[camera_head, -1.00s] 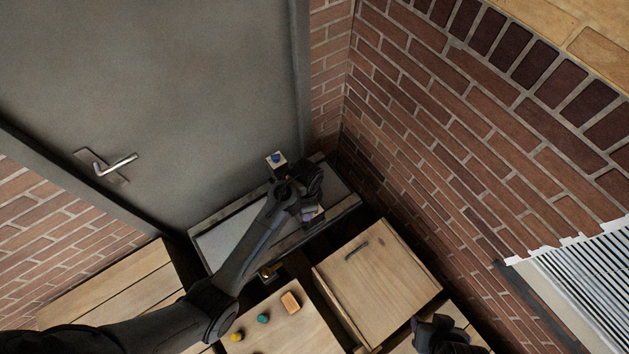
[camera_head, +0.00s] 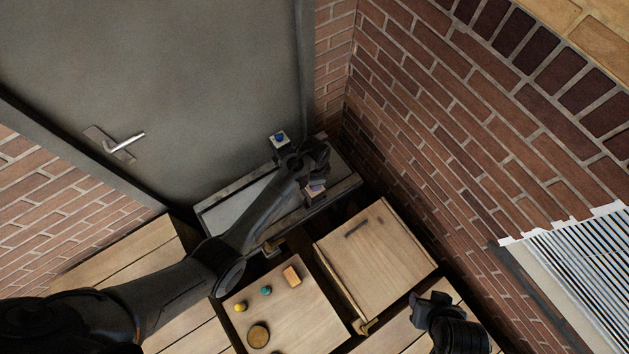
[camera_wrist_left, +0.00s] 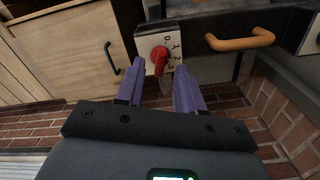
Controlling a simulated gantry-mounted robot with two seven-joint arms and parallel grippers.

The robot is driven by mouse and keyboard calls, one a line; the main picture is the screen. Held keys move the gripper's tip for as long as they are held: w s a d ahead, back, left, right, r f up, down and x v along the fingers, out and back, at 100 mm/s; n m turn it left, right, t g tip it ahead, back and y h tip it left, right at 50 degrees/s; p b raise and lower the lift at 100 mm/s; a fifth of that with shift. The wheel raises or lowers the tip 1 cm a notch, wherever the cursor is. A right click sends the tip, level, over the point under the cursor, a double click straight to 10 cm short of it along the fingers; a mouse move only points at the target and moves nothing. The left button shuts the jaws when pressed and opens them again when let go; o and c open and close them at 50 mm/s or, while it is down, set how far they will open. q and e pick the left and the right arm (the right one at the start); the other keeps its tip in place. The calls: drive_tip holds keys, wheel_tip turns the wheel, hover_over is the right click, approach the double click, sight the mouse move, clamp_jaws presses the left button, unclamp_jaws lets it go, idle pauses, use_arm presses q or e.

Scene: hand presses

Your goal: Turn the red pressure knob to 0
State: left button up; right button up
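The red pressure knob (camera_wrist_left: 160,56) sits on a white dial plate (camera_wrist_left: 147,38) with dark numbers along its right side, in the left wrist view. I cannot tell surely which number the knob marks. My left gripper (camera_wrist_left: 158,88) is open, with its purple fingers apart and pointing at the dial, one to each side just below the knob. I see no clear contact with the knob. In the head view my left gripper (camera_head: 316,180) is over the grey bench and hides the knob. My right gripper (camera_head: 430,302) is low at the right; its fingers are unclear.
An orange handle (camera_wrist_left: 240,40) is right of the dial. A wooden cabinet (camera_head: 376,258) stands in front of the grey bench (camera_head: 235,205). A wooden top (camera_head: 295,318) carries small coloured pieces. A blue knob (camera_head: 279,138) is behind my left gripper. Brick walls and a door close the corner.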

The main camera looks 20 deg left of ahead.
use_arm(q)
drive_tip(key=shift+f, duration=0.85)
clamp_jaws()
